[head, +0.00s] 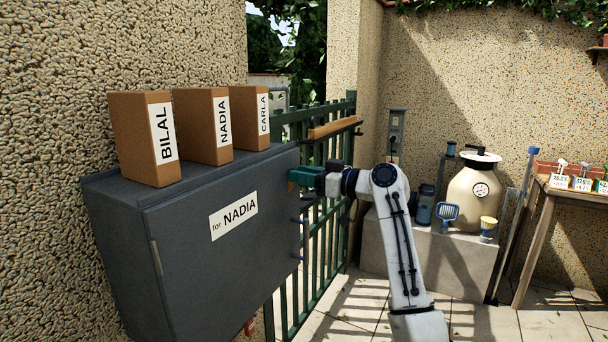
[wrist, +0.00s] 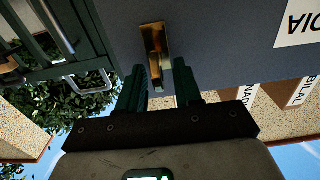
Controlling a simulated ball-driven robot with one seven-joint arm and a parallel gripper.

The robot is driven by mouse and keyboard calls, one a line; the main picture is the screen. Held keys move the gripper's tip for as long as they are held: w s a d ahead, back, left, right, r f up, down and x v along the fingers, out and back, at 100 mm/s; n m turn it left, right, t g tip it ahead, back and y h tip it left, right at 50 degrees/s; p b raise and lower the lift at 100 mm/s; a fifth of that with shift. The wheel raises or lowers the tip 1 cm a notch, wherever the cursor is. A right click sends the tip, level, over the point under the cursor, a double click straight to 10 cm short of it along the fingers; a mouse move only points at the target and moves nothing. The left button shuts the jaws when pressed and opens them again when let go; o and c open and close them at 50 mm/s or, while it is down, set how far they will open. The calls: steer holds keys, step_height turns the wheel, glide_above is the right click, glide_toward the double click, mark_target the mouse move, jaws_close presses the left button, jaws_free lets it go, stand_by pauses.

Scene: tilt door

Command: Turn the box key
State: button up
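The dark grey wall box (head: 215,250) carries a white label reading "for NADIA" (head: 233,216). In the wrist view, which looks upside down, a brass lock plate with a key in it (wrist: 156,46) is on the grey box front (wrist: 225,40). My gripper (wrist: 163,72) has its two green fingers apart, with the key's near end at the gap between their tips. I cannot tell whether either finger touches the key. In the head view my gripper (head: 303,176) is at the box's upper right edge, and the key is hidden there.
Three brown boxes labelled BILAL (head: 148,138), NADIA (head: 205,125) and CARLA (head: 250,118) stand on top of the grey box. A green barred gate (head: 300,290) is close to its right. A stone block (head: 450,255) holding a sprayer tank (head: 474,198) stands farther right.

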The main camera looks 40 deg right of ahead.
steer(key=shift+c, duration=0.5)
jaws_close()
steer(key=shift+m, duration=0.3)
steer(key=m+p, duration=0.4)
steer(key=m, duration=0.1)
steer(key=d+f+m+p, duration=0.1)
steer(key=m+p, duration=0.3)
steer(key=m, duration=0.2)
steer(key=m+p, duration=0.4)
steer(key=m, duration=0.2)
steer(key=shift+w+d+f+p, duration=0.15)
steer(key=shift+w+f+p, duration=0.05)
steer(key=shift+p, duration=0.1)
steer(key=shift+m, duration=0.3)
